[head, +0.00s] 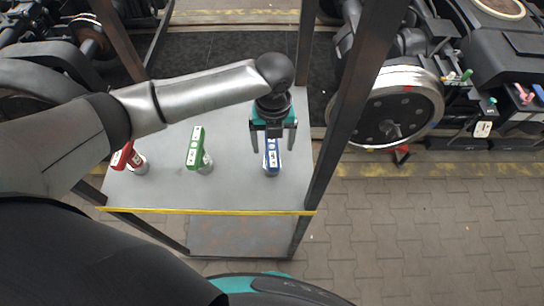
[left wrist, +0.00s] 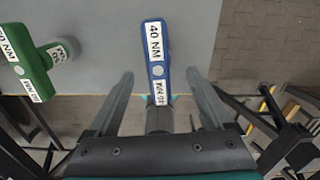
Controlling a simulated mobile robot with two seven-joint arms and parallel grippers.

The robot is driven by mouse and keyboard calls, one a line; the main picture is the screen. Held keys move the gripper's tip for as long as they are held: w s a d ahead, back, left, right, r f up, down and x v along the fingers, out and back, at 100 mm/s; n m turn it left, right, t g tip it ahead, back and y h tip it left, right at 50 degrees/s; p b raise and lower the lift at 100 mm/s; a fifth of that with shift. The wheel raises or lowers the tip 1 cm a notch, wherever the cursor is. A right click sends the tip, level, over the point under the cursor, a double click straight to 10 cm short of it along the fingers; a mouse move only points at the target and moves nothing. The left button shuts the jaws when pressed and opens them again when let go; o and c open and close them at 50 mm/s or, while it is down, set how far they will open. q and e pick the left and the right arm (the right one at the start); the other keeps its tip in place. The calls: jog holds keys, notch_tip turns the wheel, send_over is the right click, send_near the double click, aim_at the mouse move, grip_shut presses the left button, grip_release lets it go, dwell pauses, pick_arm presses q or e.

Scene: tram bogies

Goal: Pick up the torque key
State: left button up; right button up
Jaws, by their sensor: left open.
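A blue torque key (head: 272,164) with white labels stands on the grey table at the right. In the left wrist view the blue key (left wrist: 156,50) reads 40 NM. My left gripper (head: 273,147) is open above it, with one finger on each side of the blue handle in the picture. The left wrist view shows a gap between each finger and the key, and the gripper (left wrist: 160,76) is empty. A green torque key (head: 196,148) stands at the table's middle, and a red torque key (head: 123,156) at the left, partly behind my arm.
The grey table (head: 232,188) has a yellow front edge and dark posts; one post (head: 345,110) rises just right of the gripper. A lower shelf (head: 240,235) is below. Wheels and machinery (head: 395,112) stand at the right. The tabletop between the keys is clear.

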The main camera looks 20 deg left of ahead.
aim_at(272, 146)
pick_arm(q)
jog(key=f, duration=0.4)
jog(key=shift+w+a+f, duration=0.2)
jog(key=shift+w+f, duration=0.05)
jog(key=shift+f, duration=0.15)
jog(key=shift+c, duration=0.2)
grip_shut()
jog(key=shift+w+r, duration=0.1)
